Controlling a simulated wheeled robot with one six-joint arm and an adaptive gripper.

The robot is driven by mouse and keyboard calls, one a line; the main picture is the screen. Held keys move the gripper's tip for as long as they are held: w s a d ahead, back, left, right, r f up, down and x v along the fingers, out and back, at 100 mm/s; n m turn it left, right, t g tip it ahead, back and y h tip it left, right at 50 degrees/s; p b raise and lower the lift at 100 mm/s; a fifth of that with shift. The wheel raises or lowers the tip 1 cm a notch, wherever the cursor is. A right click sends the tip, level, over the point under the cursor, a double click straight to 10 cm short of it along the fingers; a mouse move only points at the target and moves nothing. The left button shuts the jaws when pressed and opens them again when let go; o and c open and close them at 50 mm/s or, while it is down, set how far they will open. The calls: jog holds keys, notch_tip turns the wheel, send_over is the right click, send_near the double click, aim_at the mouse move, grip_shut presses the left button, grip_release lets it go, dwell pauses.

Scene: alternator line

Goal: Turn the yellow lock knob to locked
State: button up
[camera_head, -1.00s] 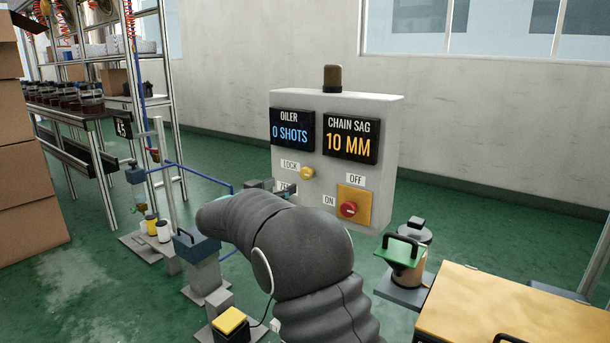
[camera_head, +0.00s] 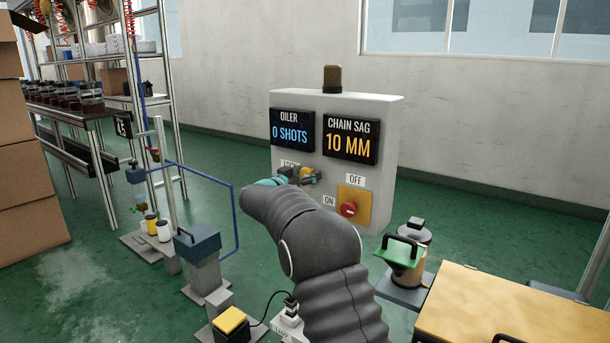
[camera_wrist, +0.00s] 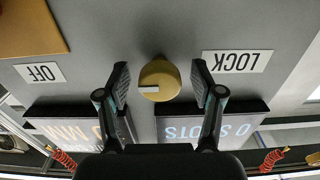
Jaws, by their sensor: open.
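The yellow lock knob (camera_wrist: 159,80) is on the grey control box (camera_head: 387,120), between the open fingers of my gripper (camera_wrist: 158,88) in the wrist view. A gap shows on both sides of the knob, so the fingers are apart from it. A pale mark lies across the knob's face toward its left side in that view. The LOCK label (camera_wrist: 238,62) shows upside down to the right of the knob. In the head view my gripper (camera_head: 302,172) is at the box front and covers most of the knob and part of the labels beside it.
A red rotary switch (camera_head: 348,209) on a yellow plate sits right of the knob, with OFF and ON labels. Two displays (camera_head: 350,138) are above it, reading 0 SHOTS and 10 MM.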

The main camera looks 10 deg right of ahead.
jog(key=c, duration=1.2)
jog(key=shift+o, duration=0.2)
jog(key=shift+m, duration=0.4)
jog(key=m, duration=0.4)
jog(key=m+b, duration=0.1)
jog(key=m, duration=0.3)
jog(key=shift+f, duration=0.1)
jog(key=m+b, duration=0.2)
jog(key=m, duration=0.3)
jog(key=shift+b, duration=0.4)
jog(key=shift+m+b, duration=1.05)
jog(key=shift+m, duration=0.95)
